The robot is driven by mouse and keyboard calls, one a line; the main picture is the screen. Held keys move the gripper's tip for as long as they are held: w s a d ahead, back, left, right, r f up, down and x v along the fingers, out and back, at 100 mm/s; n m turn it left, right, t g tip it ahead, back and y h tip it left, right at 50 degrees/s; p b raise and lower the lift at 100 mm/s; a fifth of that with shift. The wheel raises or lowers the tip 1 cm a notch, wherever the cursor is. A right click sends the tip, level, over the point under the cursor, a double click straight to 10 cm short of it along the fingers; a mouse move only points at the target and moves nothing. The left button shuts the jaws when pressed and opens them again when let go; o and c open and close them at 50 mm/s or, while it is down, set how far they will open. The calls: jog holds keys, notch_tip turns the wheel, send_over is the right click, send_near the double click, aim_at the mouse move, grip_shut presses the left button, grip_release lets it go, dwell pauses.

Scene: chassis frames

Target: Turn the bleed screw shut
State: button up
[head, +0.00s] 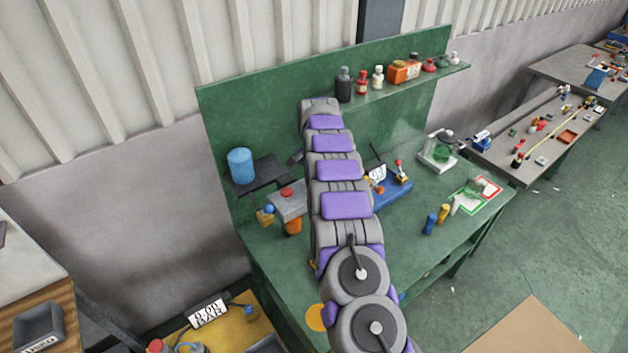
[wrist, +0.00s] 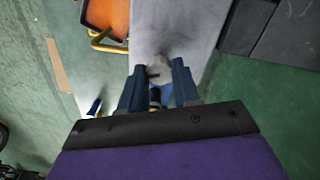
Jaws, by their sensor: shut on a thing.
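In the wrist view my gripper (wrist: 159,82) points at a pale grey block (wrist: 175,28). Its two dark blue fingers are closed on a small pale, rounded piece with a dark bar across it, which I take to be the bleed screw (wrist: 158,71). A blue and yellow part shows between the fingers just below it. How far the screw is turned cannot be told. In the head view my arm hides the gripper and the screw. The grey block with a red knob (head: 287,193) shows left of my arm there.
An orange container (head: 293,227) hangs by the block. A blue cylinder (head: 240,166) stands on a dark shelf at left. A blue base with a gauge (head: 377,174) is right of my arm. Bottles line the back shelf (head: 432,75).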

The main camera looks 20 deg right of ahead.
jog(key=shift+m, duration=1.7)
jog(key=shift+m+b, duration=0.3)
jog(key=o, duration=1.1)
jog(key=shift+c, duration=0.2)
jog(key=shift+r, duration=0.1)
notch_tip(320, 180, up, 8)
jog(key=shift+w, duration=0.15)
notch_tip(320, 180, up, 9)
jog(key=p, duration=0.7)
jog(key=shift+p, duration=0.35)
jog(key=shift+r, duration=0.1)
